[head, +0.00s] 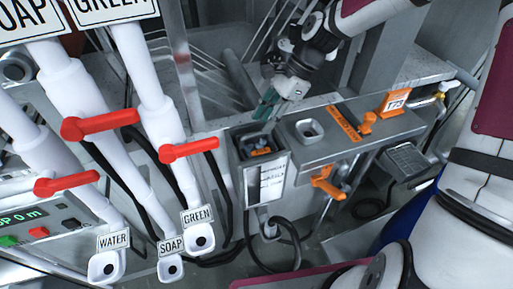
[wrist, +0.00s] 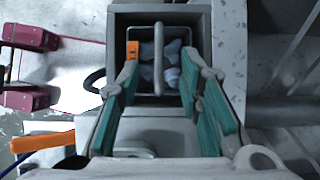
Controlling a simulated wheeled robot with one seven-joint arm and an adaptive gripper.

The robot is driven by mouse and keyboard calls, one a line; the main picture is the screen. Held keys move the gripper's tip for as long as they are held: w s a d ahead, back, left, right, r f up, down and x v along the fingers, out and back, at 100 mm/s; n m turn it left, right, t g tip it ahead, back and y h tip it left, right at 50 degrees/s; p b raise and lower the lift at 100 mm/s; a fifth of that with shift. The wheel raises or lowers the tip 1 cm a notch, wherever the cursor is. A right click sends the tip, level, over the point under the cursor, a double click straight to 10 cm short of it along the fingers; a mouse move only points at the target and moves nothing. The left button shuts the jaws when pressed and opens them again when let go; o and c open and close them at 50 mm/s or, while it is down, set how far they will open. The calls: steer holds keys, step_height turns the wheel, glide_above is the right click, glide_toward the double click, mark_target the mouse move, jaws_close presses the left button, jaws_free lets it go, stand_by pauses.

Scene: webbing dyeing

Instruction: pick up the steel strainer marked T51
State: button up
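A steel strainer (wrist: 158,62) sits inside a square grey well (wrist: 118,20). In the wrist view its upright handle bar crosses the middle, with an orange tag (wrist: 132,48) at its left and bluish-grey lumps below. In the head view the strainer's orange part (head: 260,152) shows inside the well (head: 240,140). No T51 marking is legible on it. My gripper (head: 268,106) is above the well. The wrist view shows my gripper (wrist: 162,78) open and empty, teal pads on either side of the handle's line, apart from it.
A grey mesh tray (head: 408,160) hangs further right. Pipes with red levers (head: 100,124) stand left.

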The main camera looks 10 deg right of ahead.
mark_target(257, 133)
steer(key=shift+p+x, duration=0.4)
steer(key=shift+x, duration=2.45)
steer(key=shift+c, duration=0.5)
steer(key=shift+r, duration=0.1)
jaws_close()
